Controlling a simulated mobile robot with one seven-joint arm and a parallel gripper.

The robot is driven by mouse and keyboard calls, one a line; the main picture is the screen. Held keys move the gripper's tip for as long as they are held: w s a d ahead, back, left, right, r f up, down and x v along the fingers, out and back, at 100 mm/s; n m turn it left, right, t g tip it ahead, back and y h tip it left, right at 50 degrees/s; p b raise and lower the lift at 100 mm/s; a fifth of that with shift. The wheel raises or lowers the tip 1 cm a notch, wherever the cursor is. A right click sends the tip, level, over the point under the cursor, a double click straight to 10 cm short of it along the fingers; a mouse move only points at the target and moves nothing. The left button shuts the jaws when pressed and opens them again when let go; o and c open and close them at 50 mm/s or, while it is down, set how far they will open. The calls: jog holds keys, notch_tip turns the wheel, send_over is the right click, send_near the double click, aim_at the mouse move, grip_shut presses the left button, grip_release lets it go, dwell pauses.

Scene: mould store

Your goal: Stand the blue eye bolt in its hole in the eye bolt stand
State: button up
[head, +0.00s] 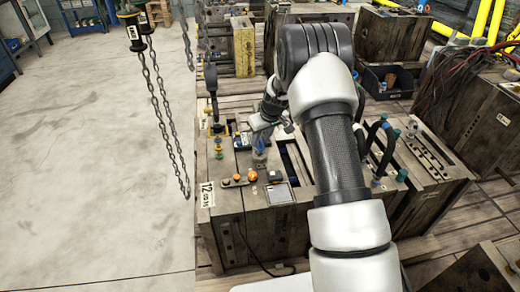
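My gripper (262,133) points down over the top of a wooden crate-like block, left of my arm. A small blue thing (261,143), which looks like the blue eye bolt, shows right at the fingertips. It is upright, over or on a small pale block (259,163). I cannot tell whether the fingers are closed on it, or whether it touches the block. The eye bolt stand cannot be made out for certain at this size; the gripper and wrist cover part of this area.
The wooden block (240,225) also carries yellow-topped fittings (219,146), orange knobs (252,176), a flat grey plate (279,194) and a dark slot. Chains (163,100) hang at left. Dark hoses (383,150) stand right of my arm. The concrete floor at left is clear.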

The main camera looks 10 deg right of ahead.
grip_shut()
jog(key=shift+r, duration=0.15)
jog(key=shift+r+p, duration=1)
jog(key=shift+r, duration=1)
